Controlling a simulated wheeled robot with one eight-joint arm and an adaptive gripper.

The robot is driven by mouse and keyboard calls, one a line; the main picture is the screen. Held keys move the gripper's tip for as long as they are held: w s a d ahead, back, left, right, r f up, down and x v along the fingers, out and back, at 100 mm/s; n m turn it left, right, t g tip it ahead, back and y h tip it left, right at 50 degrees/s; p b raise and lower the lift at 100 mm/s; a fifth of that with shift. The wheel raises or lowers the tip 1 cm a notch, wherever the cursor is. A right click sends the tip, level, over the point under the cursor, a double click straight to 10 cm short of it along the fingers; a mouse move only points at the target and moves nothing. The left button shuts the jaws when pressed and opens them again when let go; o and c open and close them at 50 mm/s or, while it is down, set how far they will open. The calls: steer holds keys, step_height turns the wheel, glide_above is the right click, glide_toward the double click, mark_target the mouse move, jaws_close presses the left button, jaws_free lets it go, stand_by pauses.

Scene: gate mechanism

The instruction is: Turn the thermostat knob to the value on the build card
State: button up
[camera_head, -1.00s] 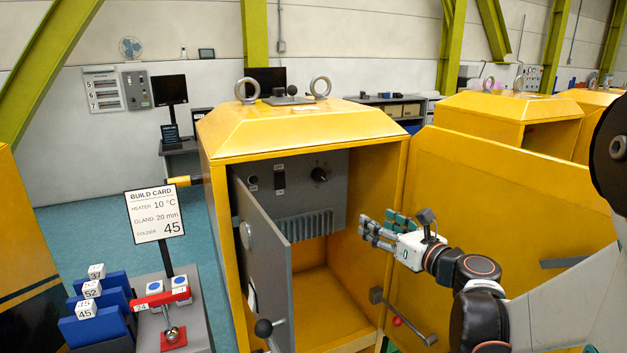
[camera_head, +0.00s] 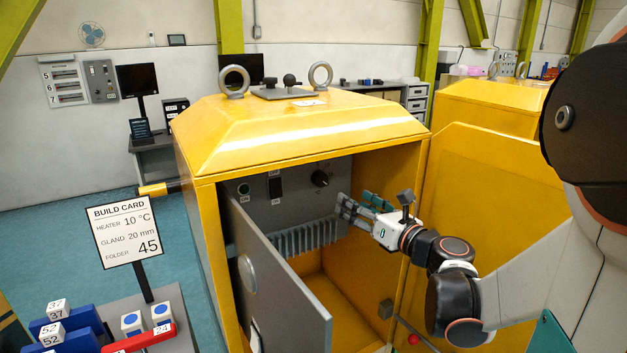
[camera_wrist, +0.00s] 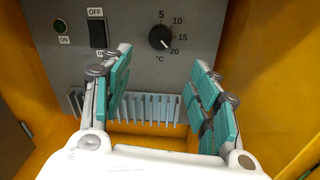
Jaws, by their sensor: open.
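The thermostat knob (camera_head: 320,178) is black and round, on the grey panel inside the yellow cabinet. In the wrist view the knob (camera_wrist: 159,37) has a dial marked 5, 10, 15, 20 °C; its white mark seems to point lower right, near 20. The build card (camera_head: 124,231) reads heater 10 °C, gland 20 mm, folder 45. My gripper (camera_head: 354,203) is at the cabinet opening, right of and below the knob in the head view. In the wrist view my gripper (camera_wrist: 163,62) is open and empty, its teal-padded fingers apart, with the knob ahead between and beyond the tips.
The ON button (camera_wrist: 60,26) and OFF switch (camera_wrist: 98,33) are left of the knob. A finned vent (camera_wrist: 140,107) lies below. The grey inner door (camera_head: 272,285) stands open at left; the yellow outer door (camera_head: 490,190) is open at right.

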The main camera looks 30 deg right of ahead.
mark_target(322, 182)
steer(key=w, duration=0.4)
steer(key=w+a+b, duration=0.1)
steer(key=w, duration=0.4)
steer(key=w+b, duration=0.1)
steer(key=w, duration=0.3)
steer(key=shift+w+a, duration=0.15)
steer(key=shift+c, duration=0.2)
steer(key=c, duration=1)
